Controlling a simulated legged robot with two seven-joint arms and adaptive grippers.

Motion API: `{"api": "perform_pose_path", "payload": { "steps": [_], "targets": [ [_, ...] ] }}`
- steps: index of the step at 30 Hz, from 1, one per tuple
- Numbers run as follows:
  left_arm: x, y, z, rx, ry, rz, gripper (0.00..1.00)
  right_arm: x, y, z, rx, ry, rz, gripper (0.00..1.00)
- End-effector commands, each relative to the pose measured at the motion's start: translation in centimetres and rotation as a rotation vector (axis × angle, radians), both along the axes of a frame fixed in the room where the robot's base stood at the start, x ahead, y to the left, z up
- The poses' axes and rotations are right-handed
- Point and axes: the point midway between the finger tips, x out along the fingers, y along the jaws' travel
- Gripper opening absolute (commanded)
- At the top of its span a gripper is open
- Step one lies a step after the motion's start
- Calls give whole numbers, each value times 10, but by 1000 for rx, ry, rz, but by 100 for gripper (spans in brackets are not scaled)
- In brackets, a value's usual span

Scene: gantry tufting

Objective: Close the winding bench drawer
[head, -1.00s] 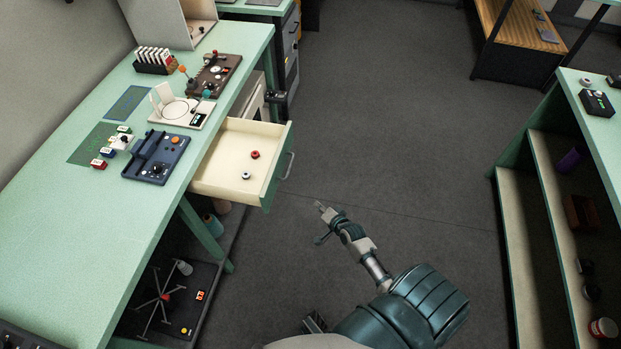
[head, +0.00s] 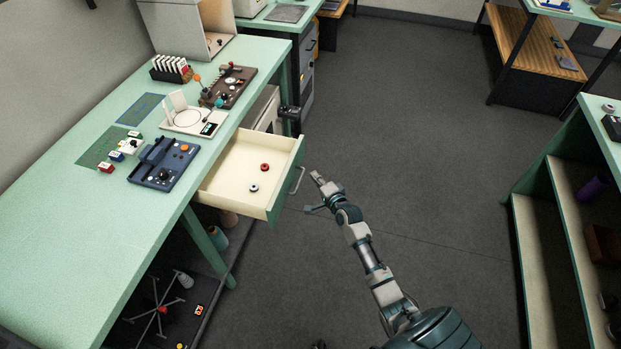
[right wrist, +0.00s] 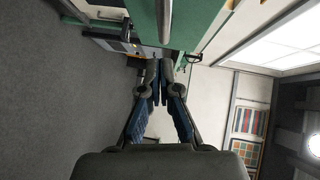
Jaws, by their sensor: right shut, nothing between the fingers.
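The winding bench drawer (head: 230,178) is pulled open from the right side of the green bench (head: 75,225). Its inside is cream, with a red spool (head: 264,167) and a white spool (head: 254,188) lying in it. Its green front (head: 287,182) carries a grey bar handle (head: 298,180). My right gripper (head: 317,177) is shut and empty, just right of the handle, with a small gap showing. In the right wrist view the shut fingers (right wrist: 167,82) point toward the drawer handle (right wrist: 165,20) and green front. My left gripper is not seen.
A blue device (head: 163,163), a white plate device (head: 195,120) and a card rack (head: 170,69) stand on the bench. A winder (head: 163,309) sits on the lower shelf. Open shelving (head: 540,235) stands at right. The floor (head: 420,130) between is clear.

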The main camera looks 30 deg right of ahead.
Motion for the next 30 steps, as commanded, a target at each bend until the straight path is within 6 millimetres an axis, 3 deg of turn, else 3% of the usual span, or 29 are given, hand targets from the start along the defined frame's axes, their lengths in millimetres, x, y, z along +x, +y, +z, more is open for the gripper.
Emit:
{"api": "perform_pose_path", "payload": {
  "steps": [6,22,30],
  "targets": [
    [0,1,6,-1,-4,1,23,12,12,-2,-2,-2,-1,0],
    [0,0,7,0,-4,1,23,17,15,-2,-1,-3,0,0],
    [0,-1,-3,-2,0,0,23,43,39,0,-1,-2,0,0]
  ]
}}
